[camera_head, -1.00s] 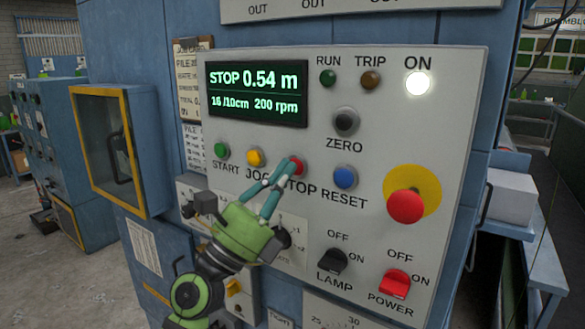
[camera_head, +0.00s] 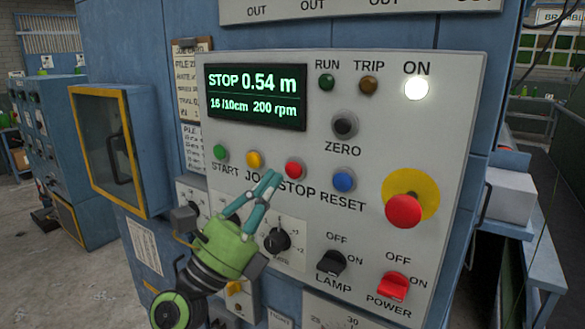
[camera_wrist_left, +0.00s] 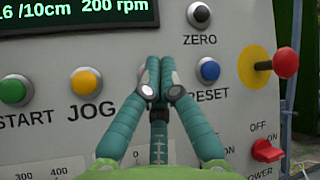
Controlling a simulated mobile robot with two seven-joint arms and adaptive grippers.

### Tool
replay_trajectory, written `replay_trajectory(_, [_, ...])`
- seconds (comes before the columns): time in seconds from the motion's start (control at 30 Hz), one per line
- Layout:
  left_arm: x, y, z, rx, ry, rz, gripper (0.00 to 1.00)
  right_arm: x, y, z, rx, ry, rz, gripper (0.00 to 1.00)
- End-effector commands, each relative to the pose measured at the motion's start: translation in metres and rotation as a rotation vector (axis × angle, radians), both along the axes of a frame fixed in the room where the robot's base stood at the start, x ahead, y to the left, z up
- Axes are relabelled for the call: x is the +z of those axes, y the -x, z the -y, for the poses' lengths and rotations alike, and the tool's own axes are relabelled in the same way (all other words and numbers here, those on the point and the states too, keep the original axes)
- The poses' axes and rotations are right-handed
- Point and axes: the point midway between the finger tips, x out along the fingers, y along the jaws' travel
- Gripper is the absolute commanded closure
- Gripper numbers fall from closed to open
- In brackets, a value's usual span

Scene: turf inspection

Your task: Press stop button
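The red stop button (camera_head: 294,169) sits on the grey control panel, above the word STOP. In the head view it shows in full. My left gripper (camera_head: 272,177) is below and to the left of it, near the end of the word JOG, with a gap in the picture between tips and button. Its two teal fingers are shut together and hold nothing. In the left wrist view the shut fingertips (camera_wrist_left: 160,72) stand between the yellow jog button (camera_wrist_left: 86,81) and the blue reset button (camera_wrist_left: 207,70), and they hide the stop button. My right gripper is not in view.
The display (camera_head: 256,96) reads STOP, 0.54 m. The green start button (camera_head: 221,152) is to the left. A red mushroom button (camera_head: 403,210) on a yellow disc stands out at the right. A black knob (camera_head: 277,241) is just below the fingers. The ON lamp (camera_head: 416,87) is lit.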

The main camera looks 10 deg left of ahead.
Motion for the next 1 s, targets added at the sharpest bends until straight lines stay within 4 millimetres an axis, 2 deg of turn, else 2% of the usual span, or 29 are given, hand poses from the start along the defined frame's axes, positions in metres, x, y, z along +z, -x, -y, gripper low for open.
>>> replay_trajectory(0.33, [0.000, 0.028, -0.010, 0.000, -0.002, -0.001, 1.00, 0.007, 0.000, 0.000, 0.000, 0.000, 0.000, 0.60])
replay_trajectory(1.0, [0.000, 0.030, -0.012, -0.003, 0.011, -0.006, 1.00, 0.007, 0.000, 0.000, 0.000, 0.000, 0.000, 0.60])
